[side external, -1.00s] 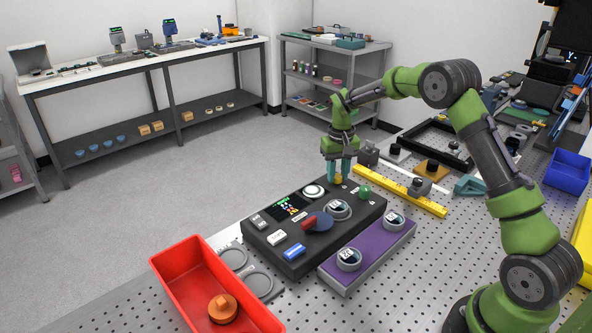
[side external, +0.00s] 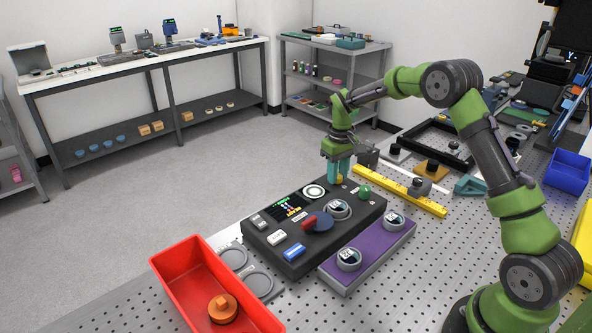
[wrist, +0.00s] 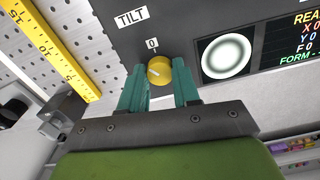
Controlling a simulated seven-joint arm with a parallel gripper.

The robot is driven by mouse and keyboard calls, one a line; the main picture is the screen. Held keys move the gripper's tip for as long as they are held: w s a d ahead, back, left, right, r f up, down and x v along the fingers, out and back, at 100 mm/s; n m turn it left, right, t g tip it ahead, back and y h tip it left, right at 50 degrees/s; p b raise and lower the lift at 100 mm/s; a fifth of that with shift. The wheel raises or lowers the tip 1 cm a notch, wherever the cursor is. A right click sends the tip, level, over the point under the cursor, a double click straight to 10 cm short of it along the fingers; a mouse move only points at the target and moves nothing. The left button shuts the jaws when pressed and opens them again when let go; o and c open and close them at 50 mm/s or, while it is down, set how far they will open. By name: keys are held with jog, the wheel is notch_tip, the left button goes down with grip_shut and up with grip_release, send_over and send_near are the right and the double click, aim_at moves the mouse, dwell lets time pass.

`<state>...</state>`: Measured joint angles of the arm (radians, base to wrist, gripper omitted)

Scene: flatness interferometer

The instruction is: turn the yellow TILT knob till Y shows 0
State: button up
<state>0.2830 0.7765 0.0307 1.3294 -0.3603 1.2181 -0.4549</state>
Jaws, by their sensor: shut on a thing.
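The yellow TILT knob (wrist: 158,69) sits on the dark control box (side external: 262,238), below a white TILT label (wrist: 131,17) and a 0 mark (wrist: 152,44) in the wrist view. A pale pointer line shows on its face, off the 0 mark. My gripper (wrist: 160,84) is shut on the knob, one teal finger on each side. In the side view, my gripper (side external: 340,174) stands at the box's far corner. The readout (wrist: 300,38) shows X, Y and F lines, each starting with 0; the right edge cuts them off.
A round fringe window (wrist: 226,54) lies beside the knob. A yellow ruler (side external: 400,190) lies right of the box, and a purple plate with round parts (side external: 375,251) in front. A red bin (side external: 173,284) stands at front left.

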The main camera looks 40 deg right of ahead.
jog(key=o, duration=1.1)
jog(key=shift+c, duration=0.2)
notch_tip(320, 180, up, 17)
dwell(0.7)
